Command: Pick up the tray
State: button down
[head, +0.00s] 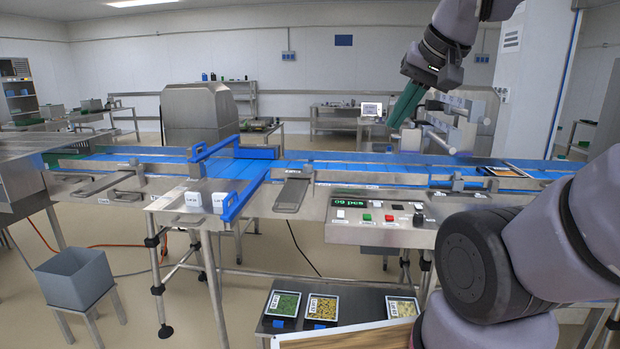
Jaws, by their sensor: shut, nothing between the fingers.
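Three small trays sit on the low shelf under the machine. One holds green food (284,304), one yellow-brown food (322,308) and one pale yellow food (402,308); each has a white label. Another flat, dark-edged tray or pack (503,171) with some orange lies on the blue conveyor at the right. My gripper (393,122), with long green fingers, hangs at the upper right, pointing down-left. It is shut and empty, well above the shelf and apart from all the trays. Its fingertips are seen from the side.
The blue conveyor (330,171) crosses the view, with a control panel (380,217) reading "09 pcs" in front. A blue guide frame (237,200) and metal brackets stand up along it. A grey bin (75,278) stands at lower left. My arm covers the right side.

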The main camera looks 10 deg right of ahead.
aim_at(500, 175)
jog(key=z, duration=1.35)
jog(key=l+u, duration=0.1)
jog(key=u, duration=0.45)
jog(key=i+l+u, duration=0.25)
jog(key=l+u, duration=0.2)
jog(key=l, duration=0.25)
jog(key=i+l+u, duration=0.1)
jog(key=l+u, duration=0.15)
jog(key=l, duration=0.15)
jog(key=i+l, duration=0.1)
jog(key=l, duration=0.55)
jog(key=l+u, duration=0.1)
jog(key=l, duration=0.55)
jog(key=i, duration=0.05)
